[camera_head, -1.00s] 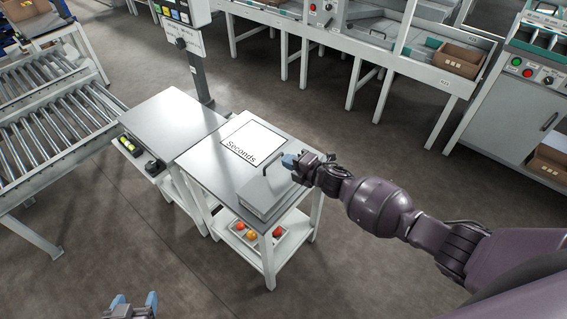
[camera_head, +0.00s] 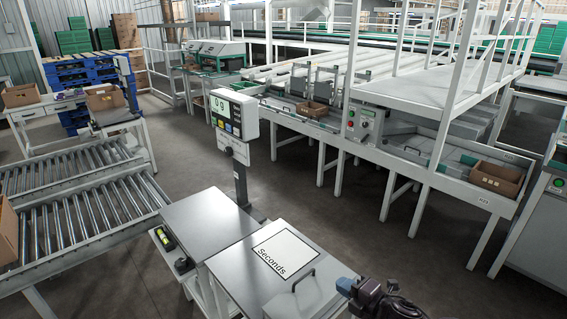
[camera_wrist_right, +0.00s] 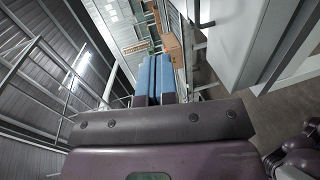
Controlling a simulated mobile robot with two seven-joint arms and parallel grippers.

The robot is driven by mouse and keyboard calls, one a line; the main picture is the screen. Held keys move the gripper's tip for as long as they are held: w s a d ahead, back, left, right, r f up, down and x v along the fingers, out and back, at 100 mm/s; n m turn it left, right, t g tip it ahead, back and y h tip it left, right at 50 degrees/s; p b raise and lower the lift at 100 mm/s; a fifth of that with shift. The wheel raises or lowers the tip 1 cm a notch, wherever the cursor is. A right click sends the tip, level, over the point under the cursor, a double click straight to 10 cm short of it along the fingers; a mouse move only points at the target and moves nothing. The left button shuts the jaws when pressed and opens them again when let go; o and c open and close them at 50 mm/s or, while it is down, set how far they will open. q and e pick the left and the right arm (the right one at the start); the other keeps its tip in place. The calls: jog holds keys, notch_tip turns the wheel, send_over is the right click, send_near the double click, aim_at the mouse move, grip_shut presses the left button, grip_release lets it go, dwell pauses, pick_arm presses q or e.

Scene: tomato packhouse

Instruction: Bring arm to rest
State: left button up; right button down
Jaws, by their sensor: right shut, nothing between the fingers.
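My right arm comes in at the bottom right of the head view. Its gripper (camera_head: 346,288) is just right of the grey lidded box with a handle (camera_head: 304,292) on the bench. In the right wrist view the two blue fingers of the right gripper (camera_wrist_right: 153,80) lie together, shut with nothing between them. My left gripper is out of the head view.
The bench carries a white "Seconds" sheet (camera_head: 284,252). Beside it stand a scale plate (camera_head: 205,222) and its display (camera_head: 233,115) on a post. Roller conveyors (camera_head: 80,205) are at left, a sorting line behind. Grey floor (camera_head: 400,245) is clear to the right.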

notch_tip(320, 180, up, 5)
jog(key=m+t+h, duration=0.2)
jog(key=m+h, duration=0.1)
jog(key=m, duration=0.6)
jog(key=s+d+f+m+h, duration=0.2)
jog(key=s+m, duration=0.3)
jog(key=s, duration=0.3)
jog(key=s+d+f+m+g+h, duration=0.1)
jog(key=s+d+f+m+h, duration=0.1)
jog(key=s, duration=0.7)
jog(key=s+d+f+m+g+h, duration=0.1)
jog(key=s+d+f+m+h, duration=0.1)
jog(key=s+d+f+m, duration=0.2)
jog(key=s+f+m, duration=0.2)
jog(key=s+m, duration=0.2)
jog(key=shift+s+d+h, duration=0.2)
jog(key=shift+h, duration=0.2)
